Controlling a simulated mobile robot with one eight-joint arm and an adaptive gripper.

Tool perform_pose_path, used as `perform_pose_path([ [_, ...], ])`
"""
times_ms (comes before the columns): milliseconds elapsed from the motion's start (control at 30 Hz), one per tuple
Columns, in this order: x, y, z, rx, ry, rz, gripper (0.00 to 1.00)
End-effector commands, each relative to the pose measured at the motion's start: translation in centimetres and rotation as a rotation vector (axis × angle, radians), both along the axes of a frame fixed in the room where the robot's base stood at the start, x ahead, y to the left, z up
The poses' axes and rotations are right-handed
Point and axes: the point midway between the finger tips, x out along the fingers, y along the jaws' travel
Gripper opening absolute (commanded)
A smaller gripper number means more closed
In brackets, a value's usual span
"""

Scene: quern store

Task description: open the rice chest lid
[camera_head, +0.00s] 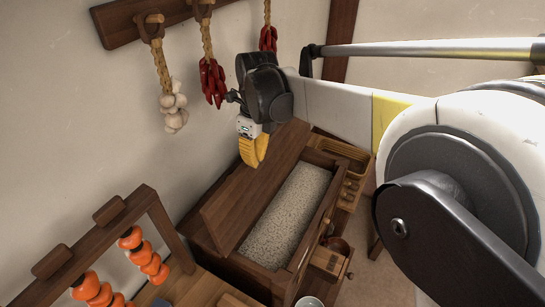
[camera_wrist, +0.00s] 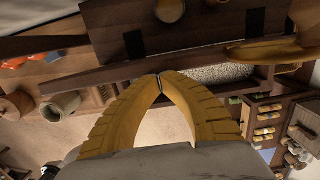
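The wooden rice chest (camera_head: 328,213) stands against the wall, with pale grain (camera_head: 290,215) showing inside. Its lid (camera_head: 255,185) is raised and tilted up on the wall side, so the chest is open. My gripper (camera_head: 254,152) has yellow fingers and is at the lid's upper part; whether it touches the lid is unclear. In the wrist view the two fingertips (camera_wrist: 160,82) meet with nothing visible between them. The lid's board (camera_wrist: 110,77) passes close by the tips, and a strip of the grain (camera_wrist: 215,73) shows beyond it.
Garlic (camera_head: 173,110) and red chillies (camera_head: 212,82) hang on ropes from a wall rail. A wooden rack with orange fruit (camera_head: 148,262) stands at the lower left. A basket tray (camera_head: 340,155) and a small drawer box (camera_head: 328,262) sit close beside the chest.

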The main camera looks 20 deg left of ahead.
Motion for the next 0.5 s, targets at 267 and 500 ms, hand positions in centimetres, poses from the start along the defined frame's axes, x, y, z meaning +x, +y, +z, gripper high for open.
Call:
perform_pose_path([
  [267, 0.2, 1.8, 0.0, 0.000, 0.000, -0.001, 0.00],
  [500, 0.2, 2.2, 0.0, 0.000, 0.000, -0.001, 0.00],
])
